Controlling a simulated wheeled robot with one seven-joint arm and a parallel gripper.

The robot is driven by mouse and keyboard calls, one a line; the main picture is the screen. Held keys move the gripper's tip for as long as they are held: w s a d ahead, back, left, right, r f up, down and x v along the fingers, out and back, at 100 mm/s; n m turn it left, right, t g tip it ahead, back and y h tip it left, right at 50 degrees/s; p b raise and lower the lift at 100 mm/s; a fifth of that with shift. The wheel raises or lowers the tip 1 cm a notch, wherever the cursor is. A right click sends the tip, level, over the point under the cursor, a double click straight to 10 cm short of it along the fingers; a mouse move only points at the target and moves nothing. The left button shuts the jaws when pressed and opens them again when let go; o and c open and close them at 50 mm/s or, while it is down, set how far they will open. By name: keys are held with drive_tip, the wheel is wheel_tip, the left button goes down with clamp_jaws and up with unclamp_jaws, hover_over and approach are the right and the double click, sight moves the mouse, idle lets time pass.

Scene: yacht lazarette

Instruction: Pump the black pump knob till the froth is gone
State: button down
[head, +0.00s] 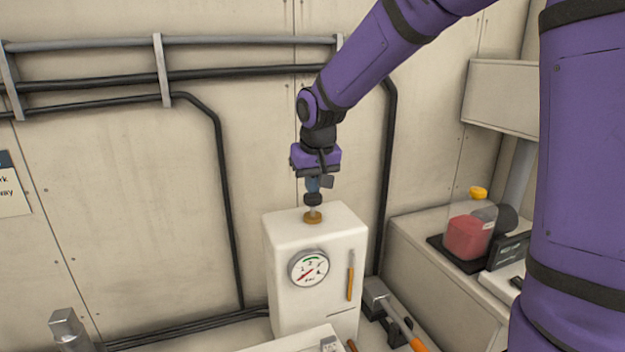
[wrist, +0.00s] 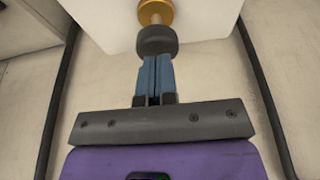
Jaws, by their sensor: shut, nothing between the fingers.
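The black pump knob (head: 313,199) stands on a short metal rod above a brass collar (head: 313,217) on top of the white pump box (head: 290,228). My gripper (head: 313,188) is directly above the knob, pointing down, with its blue fingers shut and nothing between them. In the wrist view the fingertips (wrist: 155,62) meet or nearly meet the knob (wrist: 157,41); I cannot tell whether they touch. The brass collar also shows there (wrist: 155,12). A round gauge (head: 309,268) is on the front of the box. No froth can be made out.
To the right, a clear container with red contents (head: 468,236) and a yellow cap stands on a dark tray on a bench. Black pipes (head: 225,200) run along the wall.

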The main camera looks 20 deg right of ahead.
sight(312, 197)
drive_tip(key=shift+f, duration=1.75)
wheel_tip(312, 197, up, 4)
drive_tip(key=shift+w+r, duration=0.15)
drive_tip(key=shift+r, duration=0.1)
drive_tip(key=v, duration=0.9)
drive_tip(key=shift+r, duration=0.3)
